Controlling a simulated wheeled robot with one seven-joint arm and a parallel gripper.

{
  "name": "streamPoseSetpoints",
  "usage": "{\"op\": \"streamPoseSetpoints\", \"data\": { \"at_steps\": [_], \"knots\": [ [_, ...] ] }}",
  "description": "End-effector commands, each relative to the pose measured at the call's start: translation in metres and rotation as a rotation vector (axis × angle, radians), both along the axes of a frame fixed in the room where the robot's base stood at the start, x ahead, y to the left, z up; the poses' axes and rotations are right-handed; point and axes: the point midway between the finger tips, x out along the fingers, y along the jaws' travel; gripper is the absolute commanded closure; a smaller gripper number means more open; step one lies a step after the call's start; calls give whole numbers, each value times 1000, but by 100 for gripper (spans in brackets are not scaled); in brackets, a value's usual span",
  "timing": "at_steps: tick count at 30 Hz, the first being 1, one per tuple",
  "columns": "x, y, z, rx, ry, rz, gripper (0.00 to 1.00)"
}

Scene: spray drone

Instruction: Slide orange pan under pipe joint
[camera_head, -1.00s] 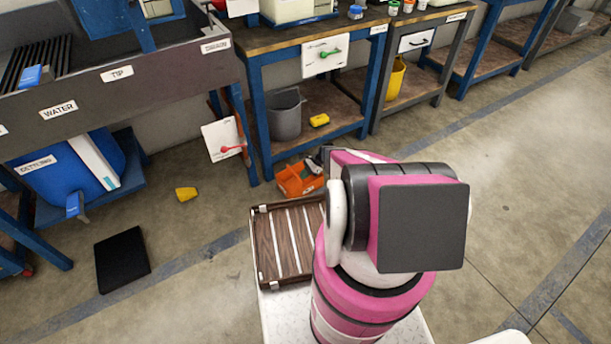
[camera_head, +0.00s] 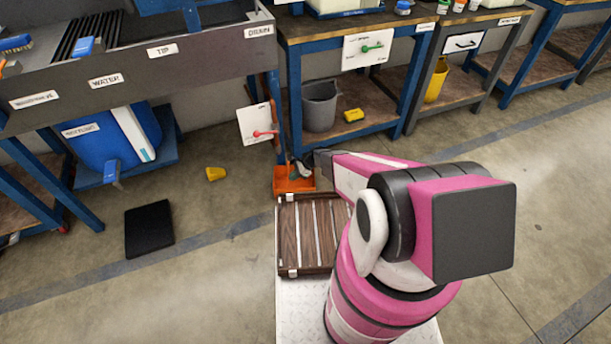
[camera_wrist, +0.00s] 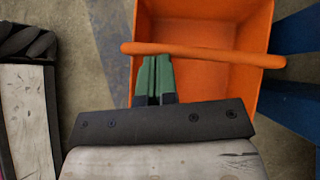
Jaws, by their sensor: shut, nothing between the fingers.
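The orange pan (camera_head: 293,181) sits on the floor beside a blue bench leg, just beyond my wooden slatted tray. In the wrist view the pan (camera_wrist: 205,85) is open-topped, with an orange bar handle (camera_wrist: 200,55) across it. My gripper (camera_wrist: 154,58) has green fingers, shut with nothing between them. Its tips lie at the near side of the bar, over the pan's left part. I cannot tell if they touch. In the head view my gripper (camera_head: 304,166) is at the pan, partly hidden by my arm. I cannot make out a pipe joint.
Blue bench legs (camera_head: 275,120) stand close to the pan. A white panel with a red handle (camera_head: 257,128) hangs at the sink's right end. A yellow object (camera_head: 215,173) and a black mat (camera_head: 149,229) lie on the floor to the left. Floor between them is clear.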

Motion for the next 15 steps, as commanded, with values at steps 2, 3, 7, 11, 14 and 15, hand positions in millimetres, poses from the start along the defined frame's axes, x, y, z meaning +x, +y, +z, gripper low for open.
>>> {"op": "streamPoseSetpoints", "data": {
  "at_steps": [2,3,7,11,14,15],
  "knots": [
    [-1,19,0,0,0,4,100],
    [-2,26,0,1,0,4,100],
    [-6,45,0,0,0,1,100],
    [-8,53,0,0,1,1,100],
    [-8,55,0,0,1,1,100],
    [-8,55,0,0,1,1,100]
  ]
}}
